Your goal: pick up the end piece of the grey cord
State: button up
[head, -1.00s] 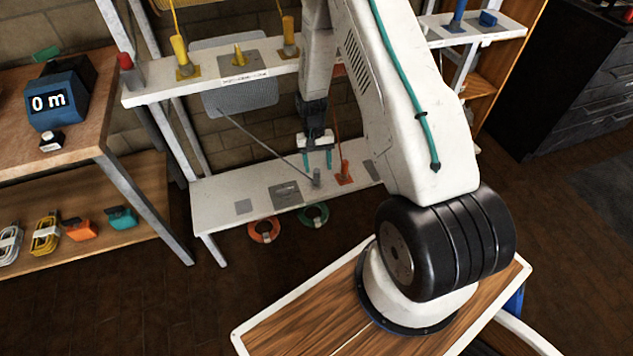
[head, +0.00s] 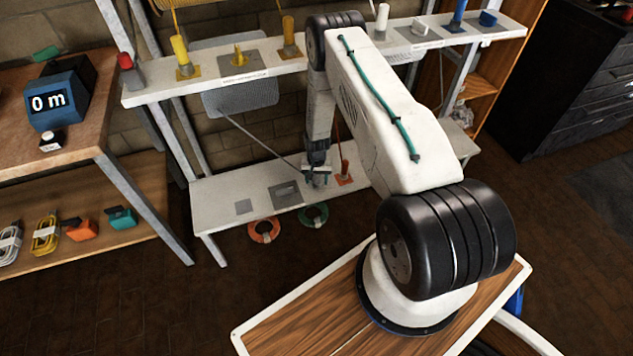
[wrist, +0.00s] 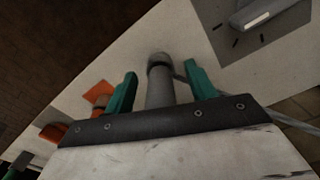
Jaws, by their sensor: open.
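The grey end piece (wrist: 159,82) stands upright on the white lower shelf (head: 215,192). In the wrist view it rises between the two teal fingers of my gripper (wrist: 161,69), with a gap on each side. The fingers are open and do not visibly touch it. The grey cord (wrist: 297,123) runs off from near its top to the right. In the head view my gripper (head: 317,178) is low over the shelf and mostly hides the end piece. There the grey cord (head: 262,145) slants from upper left down to it.
An orange end piece (head: 344,170) on an orange plate stands close to the right of my gripper. A grey square plate (head: 285,192) lies to the left. The upper shelf (head: 150,96) carries yellow, white and blue pieces. Orange and green coils (head: 314,216) hang at the lower shelf's front edge.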

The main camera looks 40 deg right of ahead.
jog(key=shift+f, duration=0.35)
jog(key=c, duration=1.2)
jog(key=shift+r, duration=0.15)
